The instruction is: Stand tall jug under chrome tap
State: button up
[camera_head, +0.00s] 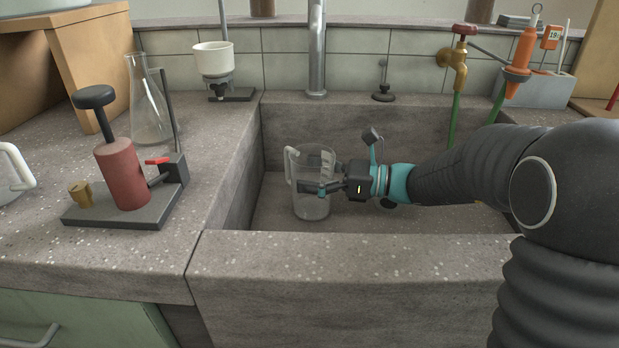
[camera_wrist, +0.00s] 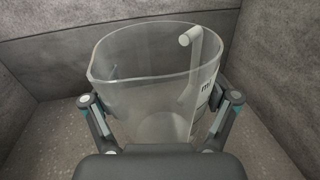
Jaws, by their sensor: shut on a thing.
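The tall jug (camera_head: 313,205) is clear, with a handle on its left side in the head view. It is upright inside the concrete sink, and I cannot tell for sure whether its base touches the floor. My gripper (camera_head: 322,188) is shut on the jug from the right, below its rim. In the wrist view the jug (camera_wrist: 150,65) stands between my two fingers (camera_wrist: 160,112), its open top and white-ended handle showing. The chrome tap (camera_head: 317,50) rises behind the sink's back edge, behind the jug; its spout is out of the picture.
The sink's front wall (camera_head: 350,255) is in front of the jug. A brass tap (camera_head: 456,58) with a green hose is at the back right. A red pump on a stand (camera_head: 122,175) and a glass flask (camera_head: 150,110) are on the left bench. The sink floor around the jug looks clear.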

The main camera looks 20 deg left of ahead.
jog(key=shift+f, duration=0.45)
jog(key=shift+f, duration=0.15)
jog(key=o, duration=1)
jog(key=shift+c, duration=0.2)
jog(key=shift+d+r, duration=0.1)
jog(key=shift+r, duration=0.1)
jog(key=d, duration=1.1)
jog(key=shift+w+d, duration=0.4)
